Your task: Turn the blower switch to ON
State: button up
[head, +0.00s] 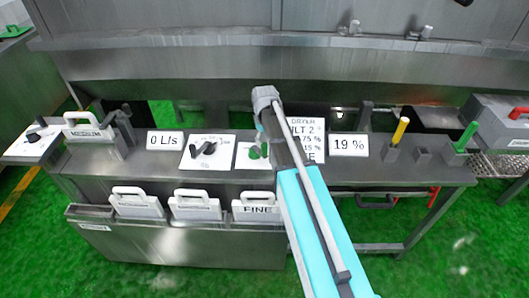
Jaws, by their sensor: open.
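A black rotary switch (203,149) sits on a white plate just right of the "0 L/s" display (165,141). A green rotary knob (254,152) sits on the plate right of it, partly covered by my arm. Another black knob (33,137) is on a white plate at the far left. The plate lettering is too small to read, so I cannot tell which is the blower switch or its setting. My arm reaches up from the lower right across the panel. Its grey upper joint stands before the green knob's plate; the fingers cannot be made out and seem hidden behind the arm.
Yellow (400,130) and green (466,137) levers rise at right. Several white-handled gates, one marked FINE (258,210), line the front. Green floor is clear below.

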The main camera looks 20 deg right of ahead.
aim_at(264, 144)
jog(key=shift+f+b, duration=2.15)
jog(key=shift+f, duration=0.25)
grip_shut()
